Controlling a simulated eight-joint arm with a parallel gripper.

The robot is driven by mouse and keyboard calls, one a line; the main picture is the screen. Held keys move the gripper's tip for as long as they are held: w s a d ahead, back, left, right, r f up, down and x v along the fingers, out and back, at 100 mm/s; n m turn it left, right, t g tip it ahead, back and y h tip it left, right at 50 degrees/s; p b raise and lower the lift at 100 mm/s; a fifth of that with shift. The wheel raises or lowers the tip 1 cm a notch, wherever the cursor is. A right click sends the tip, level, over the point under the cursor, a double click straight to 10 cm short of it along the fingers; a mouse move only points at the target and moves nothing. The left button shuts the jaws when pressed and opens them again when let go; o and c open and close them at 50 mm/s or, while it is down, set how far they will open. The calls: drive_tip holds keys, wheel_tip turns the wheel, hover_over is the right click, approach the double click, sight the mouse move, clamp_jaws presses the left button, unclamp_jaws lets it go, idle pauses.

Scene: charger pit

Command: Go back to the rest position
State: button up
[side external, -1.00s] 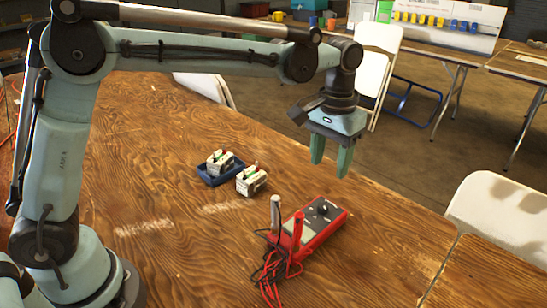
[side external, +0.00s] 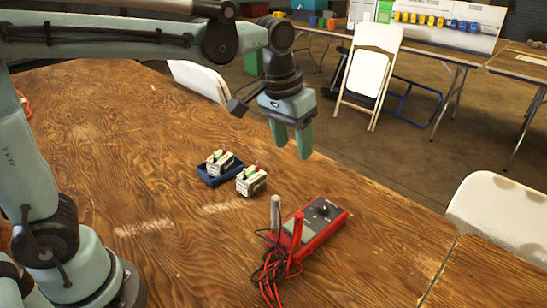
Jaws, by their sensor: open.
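My gripper (side external: 293,150) hangs above the wooden table with its two green fingers pointing down. It is open and nothing shows between the fingers. It is above and beyond the red and grey charger box (side external: 320,220), apart from everything on the table. A small white battery-like block (side external: 251,181) stands on the table just right of a blue tray (side external: 209,178). A second similar block (side external: 219,162) sits in the tray.
Two upright probe-like handles, one grey (side external: 275,214) and one red (side external: 297,232), stand at the charger's left side with tangled red and black cables (side external: 268,272). The wooden table (side external: 180,260) is otherwise mostly clear. White folding chairs (side external: 369,75) stand beyond its edges.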

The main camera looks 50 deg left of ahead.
drive_tip(key=s+a+f+t, duration=0.4)
drive_tip(key=s+a, duration=0.3)
drive_tip(key=s, duration=0.4)
drive_tip(key=shift+a+f+t, duration=0.3)
drive_tip(key=shift+a+t, duration=0.1)
idle(0.3)
